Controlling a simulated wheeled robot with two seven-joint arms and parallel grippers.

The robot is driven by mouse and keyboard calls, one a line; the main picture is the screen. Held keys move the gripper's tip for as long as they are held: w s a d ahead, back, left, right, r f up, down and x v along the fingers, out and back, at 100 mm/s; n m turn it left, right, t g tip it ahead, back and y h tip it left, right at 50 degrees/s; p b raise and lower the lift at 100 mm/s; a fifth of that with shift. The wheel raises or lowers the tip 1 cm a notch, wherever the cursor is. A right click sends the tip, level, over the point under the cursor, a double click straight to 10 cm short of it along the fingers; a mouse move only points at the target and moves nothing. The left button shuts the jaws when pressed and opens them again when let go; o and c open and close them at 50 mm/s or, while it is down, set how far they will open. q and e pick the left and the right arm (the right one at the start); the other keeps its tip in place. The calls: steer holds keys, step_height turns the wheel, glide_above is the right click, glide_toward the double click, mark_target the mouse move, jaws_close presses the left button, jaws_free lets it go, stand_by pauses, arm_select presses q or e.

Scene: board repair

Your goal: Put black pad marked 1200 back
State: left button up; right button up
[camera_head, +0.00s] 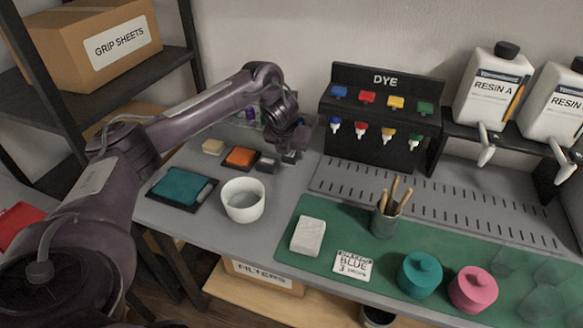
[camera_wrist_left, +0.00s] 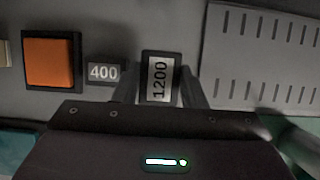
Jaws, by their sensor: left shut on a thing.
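The black pad marked 1200 (camera_wrist_left: 160,80) shows in the left wrist view with its pale label facing the camera, the number turned sideways. My left gripper (camera_wrist_left: 160,98) is shut on this pad, one finger on each side. In the head view my left gripper (camera_head: 290,155) points down over the grey bench, to the left of the dye rack. The pad is small there and hard to make out. Whether it touches the bench is not clear. A smaller pad marked 400 (camera_wrist_left: 103,73) lies to its left in the wrist view. My right gripper is not in view.
An orange pad (camera_head: 241,157), a teal pad (camera_head: 181,187) and a white bowl (camera_head: 242,201) are left of and in front of the gripper. The dye rack (camera_head: 372,150) stands to the right. A slotted grey panel (camera_head: 420,200) lies in front of it.

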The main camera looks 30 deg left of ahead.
mark_target(292, 174)
arm_select(q)
steer(key=shift+f, duration=2.55)
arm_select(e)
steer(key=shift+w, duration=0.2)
arm_select(q)
steer(key=o, duration=0.9)
steer(key=shift+f, duration=0.1)
steer(key=shift+o, duration=0.2)
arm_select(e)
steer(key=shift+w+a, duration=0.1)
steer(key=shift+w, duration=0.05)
arm_select(q)
steer(key=shift+r, duration=0.2)
steer(key=p+v, duration=0.1)
steer(key=v, duration=1.1)
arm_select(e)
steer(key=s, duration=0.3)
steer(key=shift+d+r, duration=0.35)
